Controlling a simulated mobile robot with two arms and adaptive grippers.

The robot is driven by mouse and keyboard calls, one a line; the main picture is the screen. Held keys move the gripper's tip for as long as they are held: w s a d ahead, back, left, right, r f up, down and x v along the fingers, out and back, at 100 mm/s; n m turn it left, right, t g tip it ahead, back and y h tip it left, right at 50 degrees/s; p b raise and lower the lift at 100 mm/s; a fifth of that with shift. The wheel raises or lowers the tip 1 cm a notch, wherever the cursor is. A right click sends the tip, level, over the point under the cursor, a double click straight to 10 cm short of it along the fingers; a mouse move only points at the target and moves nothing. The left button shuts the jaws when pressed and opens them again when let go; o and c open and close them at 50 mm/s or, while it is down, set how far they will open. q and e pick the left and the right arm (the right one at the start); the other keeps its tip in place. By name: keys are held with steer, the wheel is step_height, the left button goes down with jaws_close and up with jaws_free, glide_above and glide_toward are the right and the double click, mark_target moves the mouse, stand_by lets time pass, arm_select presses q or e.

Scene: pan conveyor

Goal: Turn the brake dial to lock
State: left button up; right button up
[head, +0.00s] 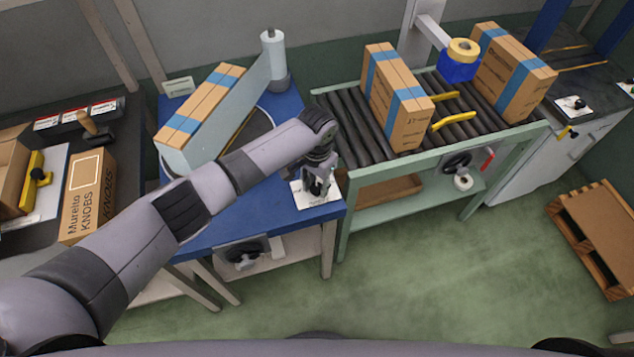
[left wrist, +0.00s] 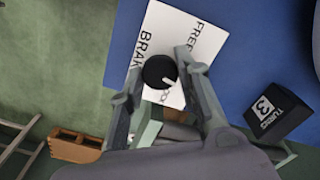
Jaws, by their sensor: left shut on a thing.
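The brake dial (left wrist: 158,71) is a round black knob with a white pointer line, on a white plate (left wrist: 187,38) lettered "FREE" and "BRAK..." in the left wrist view. The pointer aims toward the lower right there, and the lettering near it is partly covered. My left gripper (left wrist: 157,66) has its fingers on either side of the dial, shut on it. In the head view my left gripper (head: 318,186) is over the white plate (head: 300,196) at the blue table's front right corner and hides the dial. My right gripper is not in view.
The blue table (head: 235,208) carries a blue-taped carton (head: 195,108) on a dark turntable and a film roll (head: 273,52). A black block marked "3" (left wrist: 277,112) is close right of the gripper.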

mark_target(317, 187)
arm_select(q)
steer(key=m, duration=0.5)
steer(key=shift+p, duration=0.3)
steer(key=shift+m, duration=2.4)
steer(key=o, duration=1.1)
steer(key=shift+o, duration=0.2)
steer(key=shift+r, duration=0.1)
step_height(317, 187, up, 12)
